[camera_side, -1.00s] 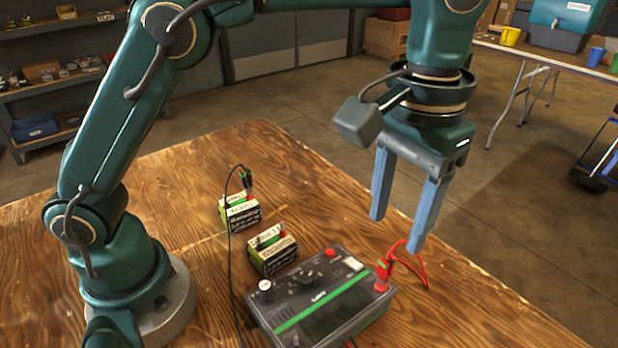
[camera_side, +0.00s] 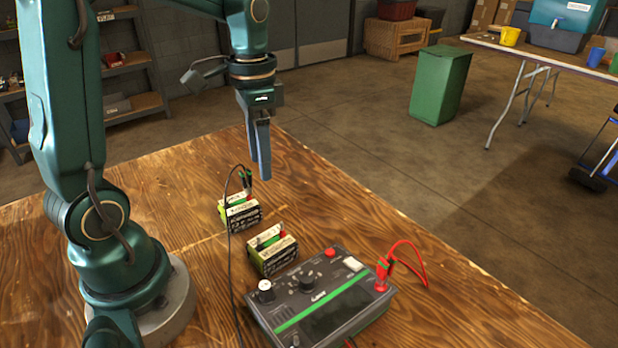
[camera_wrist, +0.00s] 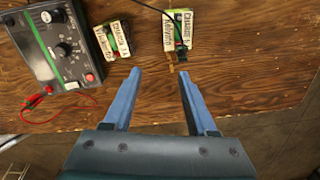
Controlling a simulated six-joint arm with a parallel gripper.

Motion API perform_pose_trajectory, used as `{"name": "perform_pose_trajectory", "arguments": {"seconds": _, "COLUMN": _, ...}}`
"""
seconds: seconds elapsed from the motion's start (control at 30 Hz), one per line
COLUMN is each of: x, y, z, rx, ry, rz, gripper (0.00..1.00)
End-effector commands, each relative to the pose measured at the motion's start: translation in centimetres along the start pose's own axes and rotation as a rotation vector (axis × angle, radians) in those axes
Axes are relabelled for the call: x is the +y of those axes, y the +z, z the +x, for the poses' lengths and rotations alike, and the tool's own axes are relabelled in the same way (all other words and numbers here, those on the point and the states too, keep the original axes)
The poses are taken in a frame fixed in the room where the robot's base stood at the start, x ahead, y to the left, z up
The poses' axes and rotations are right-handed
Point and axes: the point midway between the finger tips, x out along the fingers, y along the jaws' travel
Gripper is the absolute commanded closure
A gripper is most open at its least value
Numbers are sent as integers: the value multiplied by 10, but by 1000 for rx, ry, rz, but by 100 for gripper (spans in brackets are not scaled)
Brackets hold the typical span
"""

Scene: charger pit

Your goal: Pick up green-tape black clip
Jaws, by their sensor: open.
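The black clip with green tape (camera_side: 246,179) stands on the far battery (camera_side: 241,213), at the upper end of a black cable. In the wrist view the black clip (camera_wrist: 181,46) lies over the right-hand battery (camera_wrist: 187,17), just ahead of my right fingertip. My gripper (camera_side: 262,165) is open and empty, pointing down above the table behind and to the right of the clip. In the wrist view my gripper (camera_wrist: 159,73) shows its two blue fingers well apart, touching nothing.
A second battery (camera_side: 271,250) sits nearer the charger (camera_side: 322,300), which has a green stripe. A red clip (camera_side: 383,270) with a looped red cable stands at its right corner. The black cable (camera_side: 229,250) runs past both batteries. The table's right side is clear.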

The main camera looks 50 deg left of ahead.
Motion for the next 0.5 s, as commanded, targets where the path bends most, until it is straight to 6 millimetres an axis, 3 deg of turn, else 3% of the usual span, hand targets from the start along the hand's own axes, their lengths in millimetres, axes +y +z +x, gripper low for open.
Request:
{"name": "perform_pose_trajectory", "arguments": {"seconds": 0.1, "x": -18, "y": 17, "z": -3, "rx": 5, "ry": -1, "rz": -106, "gripper": 43}}
{"name": "perform_pose_trajectory", "arguments": {"seconds": 0.27, "x": -28, "y": 23, "z": -3, "rx": 14, "ry": -7, "rz": -158, "gripper": 43}}
{"name": "perform_pose_trajectory", "arguments": {"seconds": 0.5, "x": -28, "y": 23, "z": 23, "rx": 9, "ry": -5, "rz": -159, "gripper": 43}}
